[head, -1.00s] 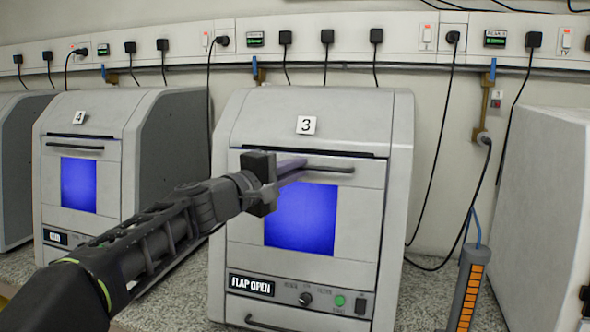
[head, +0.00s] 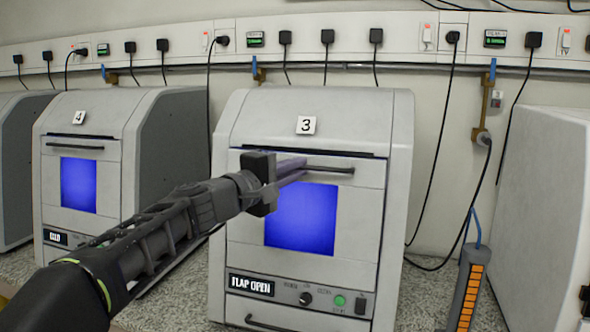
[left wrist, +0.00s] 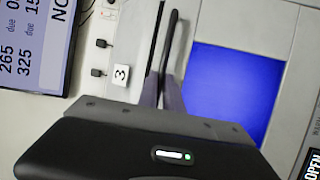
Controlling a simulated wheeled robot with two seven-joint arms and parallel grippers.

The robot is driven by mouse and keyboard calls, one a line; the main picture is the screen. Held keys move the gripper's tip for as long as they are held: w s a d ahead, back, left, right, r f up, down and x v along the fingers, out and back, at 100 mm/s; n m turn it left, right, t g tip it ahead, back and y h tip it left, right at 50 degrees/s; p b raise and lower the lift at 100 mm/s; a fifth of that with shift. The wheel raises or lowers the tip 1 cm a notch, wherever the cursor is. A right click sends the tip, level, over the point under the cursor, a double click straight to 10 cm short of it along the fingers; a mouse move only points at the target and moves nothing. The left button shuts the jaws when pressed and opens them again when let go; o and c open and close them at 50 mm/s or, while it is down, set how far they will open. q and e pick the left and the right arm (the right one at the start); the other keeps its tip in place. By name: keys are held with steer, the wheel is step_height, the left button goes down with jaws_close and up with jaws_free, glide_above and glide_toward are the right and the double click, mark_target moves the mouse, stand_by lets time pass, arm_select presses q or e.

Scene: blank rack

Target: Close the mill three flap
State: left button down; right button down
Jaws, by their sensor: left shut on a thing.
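Mill three (head: 390,150) is the grey machine in the middle of the head view, with a "3" label (head: 306,125). Its flap (head: 365,205) has a blue window (head: 300,220) and a dark bar handle (head: 330,169) along its top. The mill's display (head: 251,285) reads "FLAP OPEN". A thin dark gap shows above the flap. My left gripper (head: 292,170) is shut on the left part of the handle. In the left wrist view its fingers (left wrist: 160,92) are at the handle (left wrist: 171,40), beside the blue window (left wrist: 235,92). My right gripper is in neither view.
Mill four (head: 80,140) stands to the left on the speckled counter (head: 420,300). A grey machine (head: 545,190) stands at the right. A grey and orange holder (head: 467,288) stands between it and mill three. Cables hang from the wall trunking.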

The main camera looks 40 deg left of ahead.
arm_select(q)
steer(key=p, duration=0.1)
steer(key=w+p, duration=0.1)
steer(key=p, duration=0.1)
steer(key=shift+w+a+r+g, duration=0.2)
steer(key=shift+w+a+g, duration=0.1)
steer(key=shift+g, duration=0.1)
steer(key=shift+w+f, duration=0.1)
steer(key=shift+f, duration=0.1)
steer(key=c, duration=1.5)
jaws_free()
steer(key=shift+w, duration=0.15)
steer(key=shift+c, duration=0.2)
